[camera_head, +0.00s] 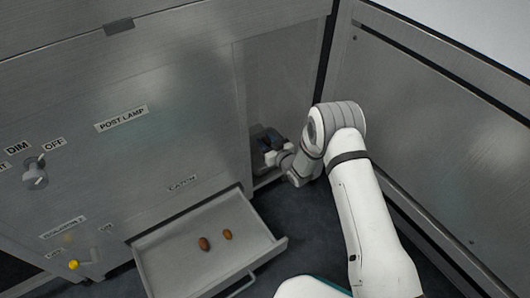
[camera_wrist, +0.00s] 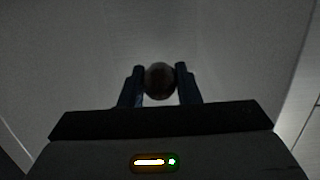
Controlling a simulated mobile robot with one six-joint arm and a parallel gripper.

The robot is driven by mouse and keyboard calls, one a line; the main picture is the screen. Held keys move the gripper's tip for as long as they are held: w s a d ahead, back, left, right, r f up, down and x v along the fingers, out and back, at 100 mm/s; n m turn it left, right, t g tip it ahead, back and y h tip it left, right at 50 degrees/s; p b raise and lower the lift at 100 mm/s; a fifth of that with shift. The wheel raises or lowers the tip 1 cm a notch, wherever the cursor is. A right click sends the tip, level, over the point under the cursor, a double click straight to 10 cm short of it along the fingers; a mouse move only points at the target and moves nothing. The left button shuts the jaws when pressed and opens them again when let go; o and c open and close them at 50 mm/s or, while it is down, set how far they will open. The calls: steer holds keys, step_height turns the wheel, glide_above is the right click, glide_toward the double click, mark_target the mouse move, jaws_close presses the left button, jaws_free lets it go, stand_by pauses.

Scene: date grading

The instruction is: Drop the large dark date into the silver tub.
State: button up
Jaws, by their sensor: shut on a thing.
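My gripper (camera_wrist: 160,85) is shut on a dark, rounded date (camera_wrist: 160,80), held between its two blue fingers in the wrist view. In the head view my gripper (camera_head: 268,145) reaches into a dim recess at the right end of the grey metal cabinet, and the held date cannot be made out there. Pale grey surfaces surround the date in the wrist view; I cannot tell whether they belong to the silver tub. No tub can be clearly picked out in the head view.
An open drawer tray (camera_head: 165,262) at the cabinet's foot holds two brown dates, a larger one (camera_head: 204,244) and a smaller one (camera_head: 227,234). The cabinet (camera_head: 180,100) has a knob (camera_head: 35,178) and a yellow-tipped lever (camera_head: 75,264). A metal panel (camera_head: 430,120) stands close on the right.

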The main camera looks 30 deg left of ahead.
step_height(320, 180, down, 9)
steer(key=b, duration=0.4)
steer(key=shift+f, duration=0.15)
steer(key=shift+f, duration=0.4)
steer(key=o, duration=0.7)
